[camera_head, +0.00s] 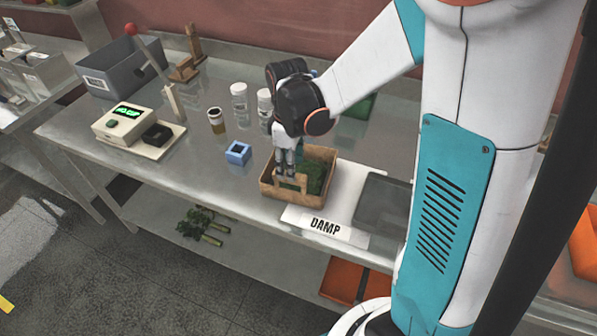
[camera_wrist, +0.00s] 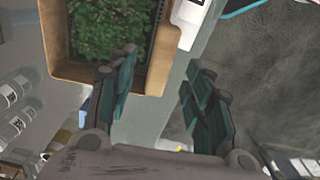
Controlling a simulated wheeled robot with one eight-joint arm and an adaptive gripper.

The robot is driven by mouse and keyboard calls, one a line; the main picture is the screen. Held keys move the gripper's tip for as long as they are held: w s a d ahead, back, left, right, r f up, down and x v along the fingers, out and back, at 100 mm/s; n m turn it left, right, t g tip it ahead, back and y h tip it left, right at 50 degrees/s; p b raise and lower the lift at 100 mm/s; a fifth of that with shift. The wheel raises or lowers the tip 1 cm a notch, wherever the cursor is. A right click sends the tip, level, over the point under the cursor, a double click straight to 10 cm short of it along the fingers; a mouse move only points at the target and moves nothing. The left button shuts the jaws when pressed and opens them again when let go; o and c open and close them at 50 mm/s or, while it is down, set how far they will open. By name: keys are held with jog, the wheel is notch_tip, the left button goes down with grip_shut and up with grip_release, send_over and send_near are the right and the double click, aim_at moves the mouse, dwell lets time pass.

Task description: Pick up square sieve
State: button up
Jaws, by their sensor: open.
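A square wooden-walled box (camera_head: 268,190) with green leaves inside stands on the steel table; I take it for the square sieve. It also shows in the wrist view (camera_wrist: 58,62), where a dark mesh-like strip lies along one inner edge. My gripper (camera_head: 287,172) is open and points down at the wall of the box that has a cut-out handle. In the wrist view my gripper (camera_wrist: 163,62) has its fingers apart, with one wall between or just below them. One finger overlaps the leaves and the other is outside the box. I cannot tell whether either finger touches the wall.
A white DAMP sign (camera_head: 325,226) and a dark tray (camera_head: 383,205) lie to the right. A blue cube (camera_head: 238,152), a brown-filled jar (camera_head: 216,121), clear bottles (camera_head: 239,103) and a scale (camera_head: 122,122) stand to the left. The table's front edge is close.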

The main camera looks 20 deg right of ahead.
jog(key=shift+a+f+b, duration=0.1)
jog(key=shift+f+b, duration=0.6)
jog(key=shift+f, duration=2.45)
grip_shut()
